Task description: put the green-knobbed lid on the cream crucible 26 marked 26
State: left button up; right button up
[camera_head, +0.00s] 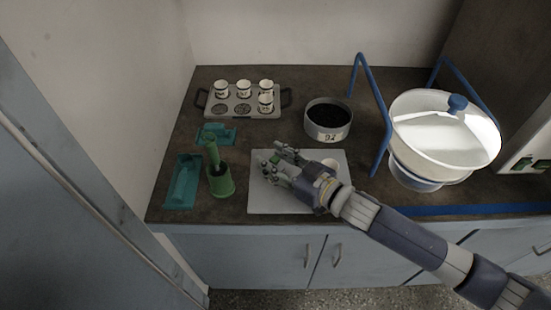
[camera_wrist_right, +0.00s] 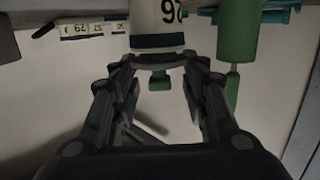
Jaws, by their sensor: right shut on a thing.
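My right gripper (camera_head: 272,168) is over the left part of the white board. It is shut on the green-knobbed lid, whose green knob (camera_head: 276,158) shows between the fingers. In the right wrist view the fingers (camera_wrist_right: 160,66) flank the lid's thin grey disc, with the green knob (camera_wrist_right: 160,82) beside it. The cream crucible 26 (camera_wrist_right: 157,18), with a dark band and its number, is directly against the disc in that picture. I cannot tell whether the lid rests on it or is just apart. In the head view the gripper mostly hides this crucible. My left gripper is not in view.
A tray (camera_head: 210,110) with several marked crucibles stands at the back left. A green holder (camera_head: 221,183) and teal trays (camera_head: 182,183) are left of the white board (camera_head: 262,205). A dark-filled bowl (camera_head: 328,131) and the sieve shaker (camera_head: 440,140) stand to the right.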

jog(key=shift+f, duration=0.35)
jog(key=o, duration=0.8)
jog(key=shift+c, duration=0.2)
jog(key=shift+r, duration=0.3)
jog(key=shift+s+d+r, duration=0.1)
jog(key=shift+s+d, duration=0.05)
jog(key=shift+d, duration=0.05)
jog(key=b+v, duration=0.1)
jog(key=v, duration=0.9)
jog(key=shift+v, duration=0.8)
jog(key=shift+a, duration=0.1)
